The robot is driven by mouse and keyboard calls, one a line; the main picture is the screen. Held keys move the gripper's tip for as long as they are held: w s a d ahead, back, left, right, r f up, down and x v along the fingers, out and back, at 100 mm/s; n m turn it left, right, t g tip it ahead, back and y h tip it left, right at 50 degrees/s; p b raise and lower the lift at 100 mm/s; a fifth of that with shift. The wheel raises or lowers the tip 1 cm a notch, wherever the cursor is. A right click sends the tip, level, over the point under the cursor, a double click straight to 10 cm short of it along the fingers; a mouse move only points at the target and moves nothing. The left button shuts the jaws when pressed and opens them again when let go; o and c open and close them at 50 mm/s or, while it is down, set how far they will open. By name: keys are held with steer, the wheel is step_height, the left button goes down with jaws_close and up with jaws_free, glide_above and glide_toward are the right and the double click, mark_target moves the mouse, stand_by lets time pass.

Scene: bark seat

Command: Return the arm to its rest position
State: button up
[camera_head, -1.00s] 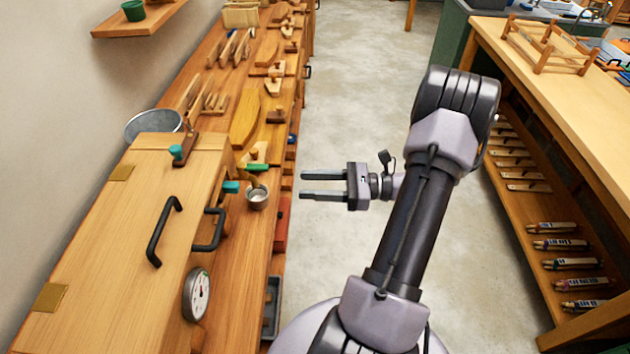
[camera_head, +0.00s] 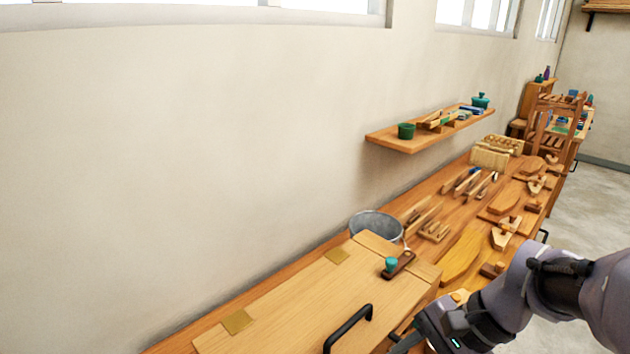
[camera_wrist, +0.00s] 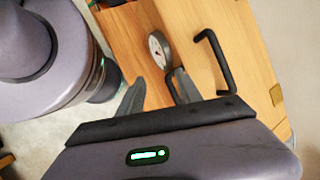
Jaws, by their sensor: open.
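My gripper (camera_head: 408,341) is at the lower right of the head view, close to the right side of the wooden chest (camera_head: 290,308). Its fingers are partly cut off by the frame's lower edge there. In the wrist view my gripper (camera_wrist: 158,90) shows two dark fingers spread apart with nothing between them. My arm reaches in from the right edge of the head view, bent.
A workbench runs along the wall with a metal bucket (camera_head: 376,226), a teal-knobbed tool (camera_head: 392,265) and several wooden pieces. A wall shelf (camera_head: 430,133) holds a green pot (camera_head: 406,131). Open floor (camera_head: 590,210) lies right of the bench.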

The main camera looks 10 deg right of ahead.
steer(key=s+a+r+n+t+h, duration=0.4)
steer(key=a+r+n+t, duration=0.2)
steer(key=a+r+n, duration=0.15)
step_height(320, 180, down, 6)
steer(key=s+g+b, duration=0.1)
steer(key=b, duration=0.3)
steer(key=shift+s+d+f+g, duration=0.2)
steer(key=shift+s+g, duration=0.2)
